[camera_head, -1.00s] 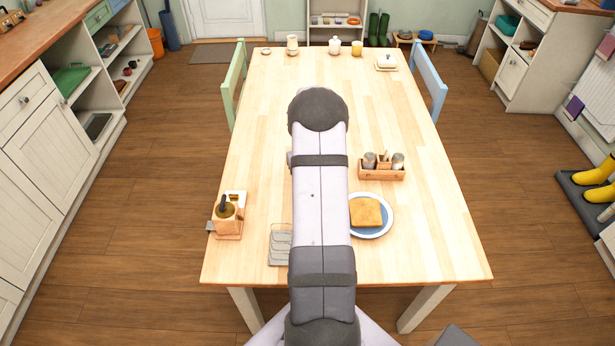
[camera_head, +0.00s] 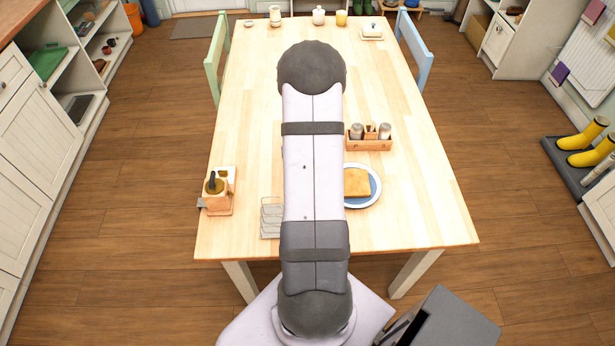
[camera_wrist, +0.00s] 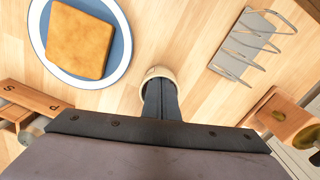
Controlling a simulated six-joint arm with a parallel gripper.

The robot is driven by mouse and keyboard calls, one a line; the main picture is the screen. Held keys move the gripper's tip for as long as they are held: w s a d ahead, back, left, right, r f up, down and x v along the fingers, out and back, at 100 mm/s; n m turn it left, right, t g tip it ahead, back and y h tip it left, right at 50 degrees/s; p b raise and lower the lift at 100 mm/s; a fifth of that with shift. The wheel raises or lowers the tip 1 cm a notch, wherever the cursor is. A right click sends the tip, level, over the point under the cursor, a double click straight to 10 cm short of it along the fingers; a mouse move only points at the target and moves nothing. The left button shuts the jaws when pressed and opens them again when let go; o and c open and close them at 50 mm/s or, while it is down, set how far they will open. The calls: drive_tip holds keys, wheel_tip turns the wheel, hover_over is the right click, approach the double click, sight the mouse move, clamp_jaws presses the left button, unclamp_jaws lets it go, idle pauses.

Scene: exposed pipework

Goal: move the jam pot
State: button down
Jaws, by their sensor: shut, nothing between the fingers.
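A small round pot with a pale rim (camera_wrist: 152,72), probably the jam pot, stands on the table in the wrist view, between the plate and the toast rack. My gripper (camera_wrist: 160,88) is shut and empty; its dark fingers cover much of the pot, only the rim and a side showing. I cannot tell whether the fingertips touch the pot, are inside it or are above it. In the head view my arm hides both the pot and my gripper.
A blue-and-white plate (camera_head: 375,198) with toast (camera_head: 356,182) and a wire toast rack (camera_head: 271,217) flank the spot. A shaker caddy (camera_head: 369,144) stands behind the plate. A wooden holder with a pot (camera_head: 216,190) is at the left edge. The mid-table is mostly clear.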

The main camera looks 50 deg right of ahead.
drive_tip(key=shift+r, duration=0.15)
wheel_tip(320, 180, up, 10)
drive_tip(key=p, duration=0.8)
